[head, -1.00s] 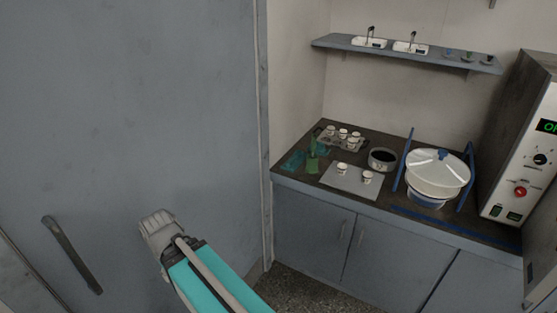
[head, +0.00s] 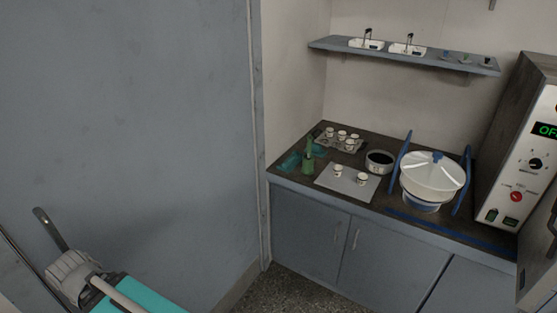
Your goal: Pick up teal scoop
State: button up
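A flat teal object (head: 290,161), which looks like the teal scoop, lies at the left end of the dark counter (head: 366,205). Its exact shape is too small to make out. A green upright holder or brush (head: 308,158) stands just right of it and partly overlaps it in the picture. My arm shows at the lower left, in front of a blue-grey door or panel and well away from the counter. My gripper's fingers are not visible.
A grey tray (head: 331,182) with small white cups, a rack of several cups (head: 351,148), a dark round pan (head: 379,163) and a lidded sieve shaker (head: 432,180) share the counter. A control box (head: 519,170) stands at right. A shelf (head: 385,51) hangs above.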

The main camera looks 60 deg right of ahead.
aim_at(291, 160)
jog(key=u, duration=0.4)
jog(key=k, duration=1.2)
jog(key=z, duration=1.35)
jog(key=i, duration=0.35)
jog(key=z, duration=0.05)
